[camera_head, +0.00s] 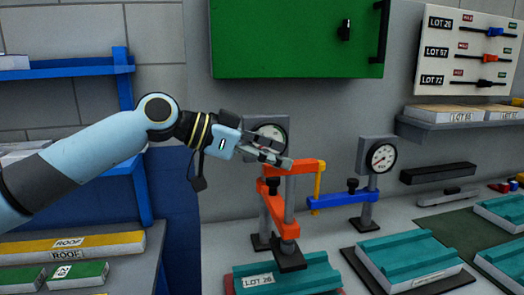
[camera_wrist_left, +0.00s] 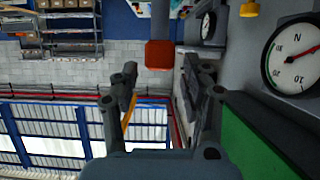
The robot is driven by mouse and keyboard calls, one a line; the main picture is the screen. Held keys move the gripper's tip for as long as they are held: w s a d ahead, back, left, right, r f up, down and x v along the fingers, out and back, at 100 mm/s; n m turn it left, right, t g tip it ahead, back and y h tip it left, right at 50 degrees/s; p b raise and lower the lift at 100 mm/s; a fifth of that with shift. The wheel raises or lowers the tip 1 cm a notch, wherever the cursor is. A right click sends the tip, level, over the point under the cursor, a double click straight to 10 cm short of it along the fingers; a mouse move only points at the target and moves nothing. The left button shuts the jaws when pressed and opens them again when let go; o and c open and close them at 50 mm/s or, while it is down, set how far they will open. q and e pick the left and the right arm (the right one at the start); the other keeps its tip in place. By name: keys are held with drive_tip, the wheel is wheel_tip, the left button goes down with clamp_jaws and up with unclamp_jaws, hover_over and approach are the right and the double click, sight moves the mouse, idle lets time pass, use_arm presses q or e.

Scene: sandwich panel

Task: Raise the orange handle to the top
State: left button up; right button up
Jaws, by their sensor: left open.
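The orange handle (camera_head: 308,166) belongs to a clamp-like press with a grey post, standing left of a similar blue one. Its upper bar lies roughly level, and an orange arm (camera_head: 273,208) slopes down to a dark pad over a teal panel (camera_head: 308,273) marked LOT 26. My left gripper (camera_head: 279,157) is open, just above and left of the upper bar; whether it touches cannot be told. In the left wrist view, the open fingers (camera_wrist_left: 172,92) have nothing clearly between them, and an orange block end (camera_wrist_left: 160,55) shows beyond them. My right gripper is not in view.
A gauge (camera_head: 270,134) stands behind my left gripper. The blue handle (camera_head: 338,199) with its gauge (camera_head: 381,158) is to the right, with a yellow bar (camera_head: 319,180) between. A green cabinet (camera_head: 295,40) hangs above. Blue shelving (camera_head: 123,90) is at left.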

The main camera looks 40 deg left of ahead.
use_arm(q)
drive_tip(key=shift+v, duration=1.9)
drive_tip(key=shift+r, duration=0.1)
